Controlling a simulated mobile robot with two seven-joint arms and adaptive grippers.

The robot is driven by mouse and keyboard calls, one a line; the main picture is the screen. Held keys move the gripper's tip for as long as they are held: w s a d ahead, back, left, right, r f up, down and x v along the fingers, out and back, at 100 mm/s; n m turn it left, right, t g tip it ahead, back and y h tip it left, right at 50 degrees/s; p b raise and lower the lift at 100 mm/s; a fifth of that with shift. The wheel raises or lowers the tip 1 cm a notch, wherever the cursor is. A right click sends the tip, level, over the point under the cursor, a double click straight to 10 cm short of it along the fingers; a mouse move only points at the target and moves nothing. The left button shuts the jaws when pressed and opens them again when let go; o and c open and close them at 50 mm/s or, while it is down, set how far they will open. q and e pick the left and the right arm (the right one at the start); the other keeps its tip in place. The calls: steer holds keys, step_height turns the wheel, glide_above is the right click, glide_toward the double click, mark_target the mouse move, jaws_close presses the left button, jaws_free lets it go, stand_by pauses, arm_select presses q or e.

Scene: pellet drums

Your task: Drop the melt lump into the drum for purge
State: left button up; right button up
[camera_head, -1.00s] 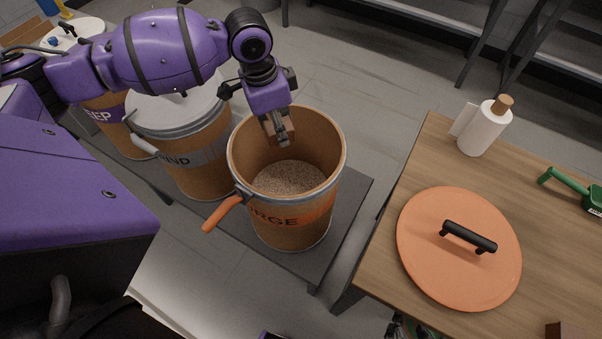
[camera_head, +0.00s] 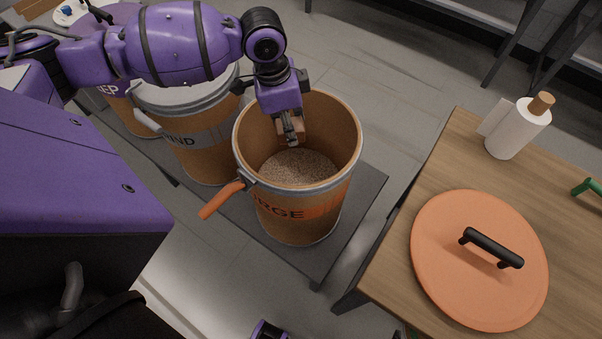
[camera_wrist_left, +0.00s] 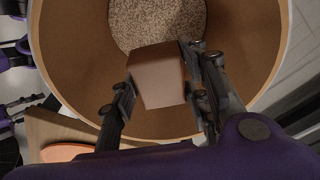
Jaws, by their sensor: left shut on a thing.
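The melt lump (camera_wrist_left: 158,78) is a brown, blocky piece between the fingers of my left gripper (camera_wrist_left: 162,95) in the left wrist view. My left gripper (camera_head: 291,135) is shut on it and points down inside the mouth of the purge drum in the head view. The lump is mostly hidden by the fingers there. The purge drum (camera_head: 300,213) is an open brown drum with an orange band, and pale pellets (camera_head: 298,167) lie inside it. The lump is held above the pellets.
A lidded drum marked "IND" (camera_head: 205,150) stands left of the purge drum, with another drum (camera_head: 125,112) beyond. An orange latch handle (camera_head: 222,199) sticks out at the rim.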

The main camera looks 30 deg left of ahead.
arm_select(q)
steer(key=o, duration=1.2)
steer(key=shift+r, duration=0.1)
steer(key=shift+c, duration=0.2)
steer(key=shift+o, duration=0.4)
arm_select(e)
steer(key=shift+s, duration=0.2)
arm_select(q)
step_height(320, 180, up, 12)
steer(key=s+a, duration=0.1)
steer(key=shift+a, duration=0.2)
arm_select(e)
steer(key=shift+s+d, duration=0.1)
